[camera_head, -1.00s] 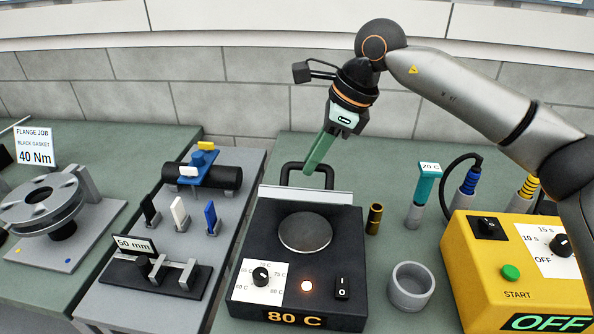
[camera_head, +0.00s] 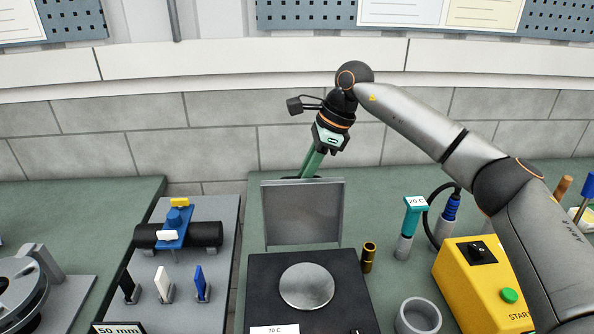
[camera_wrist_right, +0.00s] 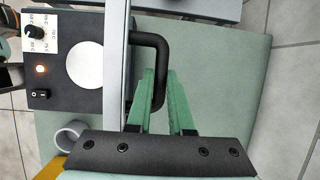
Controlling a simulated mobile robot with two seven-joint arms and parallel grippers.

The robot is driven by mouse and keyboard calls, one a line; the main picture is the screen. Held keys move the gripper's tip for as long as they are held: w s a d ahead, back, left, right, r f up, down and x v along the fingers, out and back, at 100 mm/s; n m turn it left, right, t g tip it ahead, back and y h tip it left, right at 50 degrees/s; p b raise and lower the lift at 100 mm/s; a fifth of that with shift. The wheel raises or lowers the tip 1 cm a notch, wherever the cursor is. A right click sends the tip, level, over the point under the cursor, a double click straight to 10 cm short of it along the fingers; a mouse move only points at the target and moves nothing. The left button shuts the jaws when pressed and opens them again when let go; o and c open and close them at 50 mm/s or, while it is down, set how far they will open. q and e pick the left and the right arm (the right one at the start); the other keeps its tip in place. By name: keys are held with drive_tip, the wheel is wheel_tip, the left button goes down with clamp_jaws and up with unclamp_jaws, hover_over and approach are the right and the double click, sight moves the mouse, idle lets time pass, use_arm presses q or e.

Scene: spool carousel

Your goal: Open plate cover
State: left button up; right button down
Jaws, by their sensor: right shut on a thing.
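The plate cover (camera_head: 302,214) is a grey flat panel standing raised at the back of the black hot plate unit (camera_head: 262,262). Its inner face shows, and the round metal plate (camera_head: 306,287) lies uncovered. My right gripper (camera_head: 309,172) reaches down behind the cover's top edge, fingertips hidden there. In the right wrist view, the cover appears nearly edge-on (camera_wrist_right: 116,60), with its black handle (camera_wrist_right: 157,62) at the green fingers of my right gripper (camera_wrist_right: 160,80), which is shut on it. My left gripper is not in view.
Right of the unit stand a brass cylinder (camera_head: 368,257), a grey cup (camera_head: 418,317), a teal-handled probe (camera_head: 411,225) and a yellow box (camera_head: 478,285). A grey board (camera_head: 190,288) with a blue clamp (camera_head: 176,226) and coloured tabs is at left.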

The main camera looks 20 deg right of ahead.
drive_tip(key=shift+w+d+f+p, duration=0.3)
drive_tip(key=shift+w+f, duration=0.1)
drive_tip(key=shift+w, duration=0.2)
drive_tip(key=shift+w+d+f+p, duration=0.25)
drive_tip(key=shift+w+f+p, duration=0.1)
drive_tip(key=shift+w, duration=0.2)
drive_tip(key=shift+w+d, duration=0.1)
drive_tip(key=shift+d, duration=0.05)
drive_tip(key=c, duration=1.1)
unclamp_jaws()
drive_tip(key=shift+w+f, duration=0.1)
drive_tip(key=shift+w, duration=0.05)
drive_tip(key=shift+c, duration=0.2)
drive_tip(key=shift+o, duration=0.7)
drive_tip(key=shift+w+f, duration=0.2)
drive_tip(key=shift+w, duration=0.1)
drive_tip(key=shift+o, duration=0.8)
drive_tip(key=shift+w, duration=0.1)
drive_tip(key=shift+o, duration=0.2)
drive_tip(key=shift+r, duration=0.1)
